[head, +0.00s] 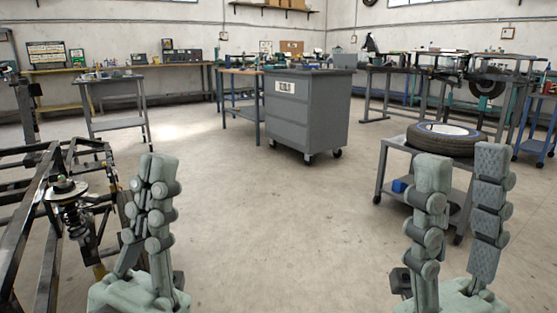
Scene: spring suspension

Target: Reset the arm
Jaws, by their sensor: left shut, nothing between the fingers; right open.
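My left gripper (155,165) stands upright at the lower left, fingers pointing up. Its fingers are together with nothing between them. It is to the right of the black frame with the spring suspension, in front of part of it. My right gripper (463,168) stands upright at the lower right. Its fingers are apart and nothing is between them. The spring suspension (75,215), a dark coil spring under a round disc, sits on the black tube frame (28,225) at the left. Its lower end is hard to make out.
A cart (388,170) carrying a tire (443,137) stands behind my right gripper. A grey tool cabinet (325,115) on wheels is at the back centre. A small table (118,123) is at the back left. The floor (280,230) between my grippers is clear.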

